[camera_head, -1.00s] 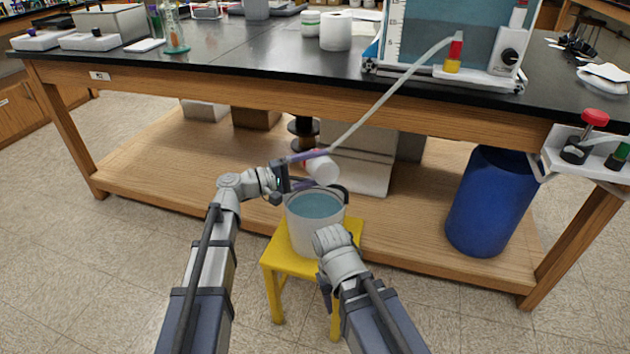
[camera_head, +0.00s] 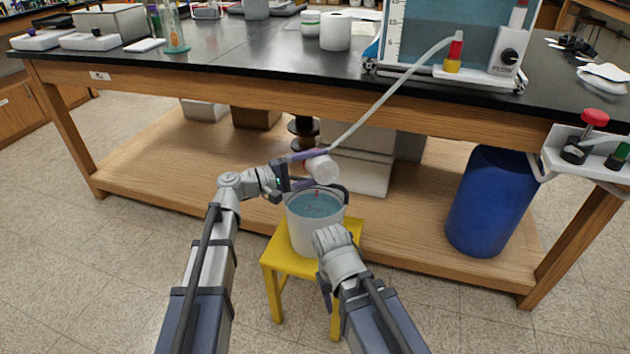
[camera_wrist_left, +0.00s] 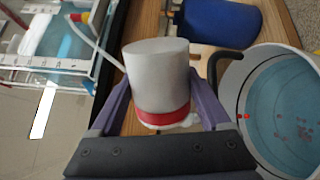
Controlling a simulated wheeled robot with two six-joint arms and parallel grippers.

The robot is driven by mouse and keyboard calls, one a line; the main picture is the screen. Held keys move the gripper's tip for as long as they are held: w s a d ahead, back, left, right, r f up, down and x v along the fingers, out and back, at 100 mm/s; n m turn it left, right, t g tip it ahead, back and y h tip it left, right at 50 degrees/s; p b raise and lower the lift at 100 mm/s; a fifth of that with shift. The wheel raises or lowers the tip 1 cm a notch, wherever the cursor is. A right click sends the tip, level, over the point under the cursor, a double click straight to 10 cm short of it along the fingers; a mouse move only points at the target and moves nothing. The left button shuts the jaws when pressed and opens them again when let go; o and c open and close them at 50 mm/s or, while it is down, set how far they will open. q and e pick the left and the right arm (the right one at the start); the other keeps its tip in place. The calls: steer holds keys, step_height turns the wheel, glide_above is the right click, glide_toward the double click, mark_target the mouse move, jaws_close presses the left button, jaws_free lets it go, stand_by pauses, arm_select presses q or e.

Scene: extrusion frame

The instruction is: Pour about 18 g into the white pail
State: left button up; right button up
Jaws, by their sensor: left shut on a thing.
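The white pail (camera_head: 299,234) stands on a yellow stool and holds blue liquid. Its rim also shows in the left wrist view (camera_wrist_left: 230,112). My left gripper (camera_head: 309,169) is shut on a white container with a red band (camera_wrist_left: 156,75). The container (camera_head: 322,168) is tipped over above the pail's far side. Small red bits (camera_wrist_left: 243,116) show at the pail's near wall and several paler reddish specks lie in the liquid (camera_wrist_left: 290,132). The container's mouth is mostly hidden. My right arm is in front of the pail; its gripper (camera_head: 326,290) points down, its jaws unclear.
A pale hose (camera_head: 385,98) runs from the tank on the black bench (camera_head: 250,60) down behind the container. A blue barrel (camera_head: 490,205) stands at right on the bench's lower shelf. Boxes stand behind the pail. The floor at left is clear.

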arm_select(q)
steer(key=m, duration=0.1)
steer(key=s+f+m+b, duration=0.1)
steer(key=m, duration=0.1)
steer(key=shift+s+d+f+b, duration=0.1)
steer(key=shift+d+f+b, duration=0.1)
steer(key=shift+f+b, duration=0.1)
steer(key=shift+s+m, duration=0.1)
steer(key=shift+m, duration=0.6)
steer(key=shift+r, duration=0.15)
